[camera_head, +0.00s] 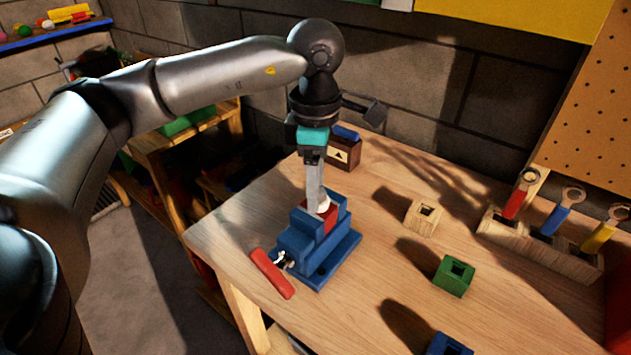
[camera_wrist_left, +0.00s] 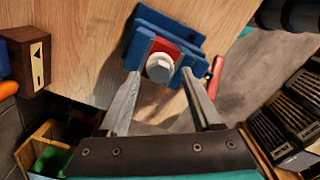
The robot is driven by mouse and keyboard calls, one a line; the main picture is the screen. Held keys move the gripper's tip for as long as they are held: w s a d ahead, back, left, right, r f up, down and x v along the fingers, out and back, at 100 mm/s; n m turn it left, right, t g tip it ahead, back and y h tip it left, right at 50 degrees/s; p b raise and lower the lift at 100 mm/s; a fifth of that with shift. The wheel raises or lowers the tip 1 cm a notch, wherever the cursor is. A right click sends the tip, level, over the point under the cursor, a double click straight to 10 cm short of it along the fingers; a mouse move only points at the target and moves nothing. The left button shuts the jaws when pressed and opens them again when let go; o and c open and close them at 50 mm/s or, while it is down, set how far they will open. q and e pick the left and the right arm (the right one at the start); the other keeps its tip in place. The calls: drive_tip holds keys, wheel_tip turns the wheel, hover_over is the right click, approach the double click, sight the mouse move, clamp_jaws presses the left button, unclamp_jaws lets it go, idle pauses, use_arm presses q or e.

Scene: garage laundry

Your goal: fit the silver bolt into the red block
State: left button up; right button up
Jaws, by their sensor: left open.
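The red block (camera_head: 326,215) is seated in the jaws of a blue vise (camera_head: 318,252) at the table's left front corner. The silver bolt (camera_wrist_left: 160,67) shows its hex head over the red block (camera_wrist_left: 168,47) in the left wrist view; its shank is hidden. In the head view a pale part of the bolt (camera_head: 323,204) shows beside my finger. My left gripper (camera_head: 318,208) points down at the bolt. In the left wrist view its fingers (camera_wrist_left: 160,85) are open, one on each side of the bolt head. My right gripper is not in view.
Wooden (camera_head: 423,217), green (camera_head: 454,276) and blue (camera_head: 449,345) blocks with square holes stand to the right. A wooden rack (camera_head: 540,245) holds wrenches. A dark wooden box (camera_head: 343,153) stands behind the vise.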

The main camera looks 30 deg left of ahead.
use_arm(q)
wheel_tip(320, 180, up, 15)
drive_tip(key=p, duration=0.3)
drive_tip(key=shift+r, duration=0.15)
idle(0.8)
